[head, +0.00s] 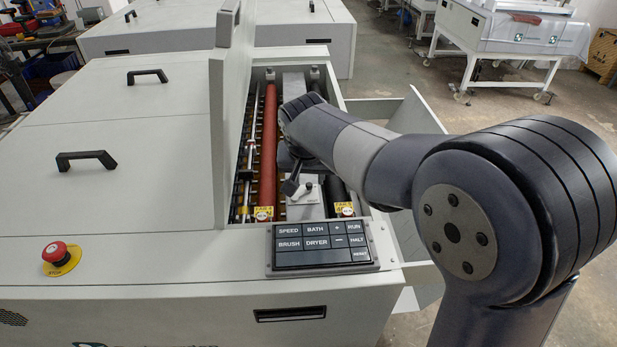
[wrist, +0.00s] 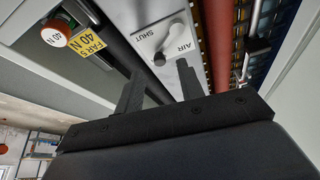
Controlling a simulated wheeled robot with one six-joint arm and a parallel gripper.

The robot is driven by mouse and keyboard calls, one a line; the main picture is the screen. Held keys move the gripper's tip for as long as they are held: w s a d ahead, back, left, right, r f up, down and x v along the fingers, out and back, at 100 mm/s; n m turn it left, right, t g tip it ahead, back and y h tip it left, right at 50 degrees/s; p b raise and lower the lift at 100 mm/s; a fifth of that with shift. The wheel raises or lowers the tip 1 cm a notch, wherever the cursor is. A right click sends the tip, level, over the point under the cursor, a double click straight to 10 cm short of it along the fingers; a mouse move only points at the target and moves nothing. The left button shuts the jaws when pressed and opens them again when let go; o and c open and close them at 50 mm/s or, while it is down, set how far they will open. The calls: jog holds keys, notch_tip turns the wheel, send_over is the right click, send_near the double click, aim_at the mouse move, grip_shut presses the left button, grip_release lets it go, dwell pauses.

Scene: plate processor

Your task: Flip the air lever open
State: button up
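The air lever (wrist: 170,42) is a pale handle with a dark round knob on a light plate (wrist: 146,42) marked AIR and SHUT, in the wrist view. Its knob end lies by the SHUT lettering. In the head view the lever (head: 309,187) shows small on the plate inside the open machine bay. My gripper (wrist: 159,73) is open, with its two fingers apart and nothing between them. The knob appears just beyond the fingertips, between them in the picture; I see no clear contact. In the head view my arm hides much of the gripper.
A red roller (head: 269,140) runs along the bay left of the lever. A button panel (head: 322,246) lies in front, and a red stop button (head: 55,252) sits at front left. A raised lid (head: 230,130) stands left of the bay. A yellow 40 N tag (wrist: 90,48) is nearby.

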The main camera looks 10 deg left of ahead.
aim_at(302, 192)
jog(key=shift+x, duration=1.4)
jog(key=shift+c, duration=0.4)
grip_shut()
